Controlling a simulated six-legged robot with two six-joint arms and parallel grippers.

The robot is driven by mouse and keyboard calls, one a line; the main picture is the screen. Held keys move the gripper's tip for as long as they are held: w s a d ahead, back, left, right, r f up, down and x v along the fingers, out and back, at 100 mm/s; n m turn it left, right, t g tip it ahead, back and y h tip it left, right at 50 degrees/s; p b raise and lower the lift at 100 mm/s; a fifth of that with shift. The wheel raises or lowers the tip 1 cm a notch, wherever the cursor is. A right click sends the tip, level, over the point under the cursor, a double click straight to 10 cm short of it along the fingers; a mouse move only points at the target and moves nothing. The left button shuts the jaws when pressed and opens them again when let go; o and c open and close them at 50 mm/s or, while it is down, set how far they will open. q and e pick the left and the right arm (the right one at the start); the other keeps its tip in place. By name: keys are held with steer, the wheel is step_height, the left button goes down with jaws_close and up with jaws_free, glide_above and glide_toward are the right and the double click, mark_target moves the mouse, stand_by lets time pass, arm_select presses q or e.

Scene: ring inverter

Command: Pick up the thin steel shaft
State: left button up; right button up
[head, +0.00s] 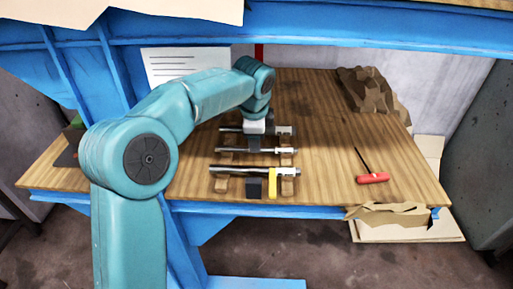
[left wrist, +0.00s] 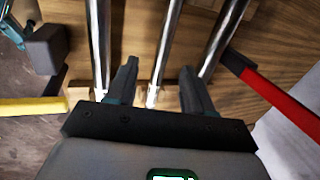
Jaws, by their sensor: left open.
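The thin steel shaft (head: 228,150) lies across wooden supports in the middle of a row of three shafts. In the left wrist view the thin shaft (left wrist: 165,42) runs between the two fingers. My left gripper (head: 254,143) is over the middle of the row, pointing down. In the left wrist view my left gripper (left wrist: 158,72) is open, one finger on each side of the thin shaft, with gaps visible. The gripper hides part of the shaft in the head view. My right gripper does not show.
A thicker shaft (head: 232,169) lies in front, by a yellow piece (head: 272,186); another shaft (head: 230,130) lies behind. A red-handled tool (head: 372,178) is at right on the wooden table (head: 325,140). Crumpled brown material (head: 368,90) sits at the back right.

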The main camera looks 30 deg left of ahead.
arm_select(q)
steer(key=x, duration=0.5)
steer(key=shift+w+f, duration=0.2)
steer(key=shift+w, duration=0.15)
steer(key=shift+s+d+r, duration=0.1)
steer(key=shift+s+r, duration=0.05)
steer(key=c, duration=0.4)
jaws_close()
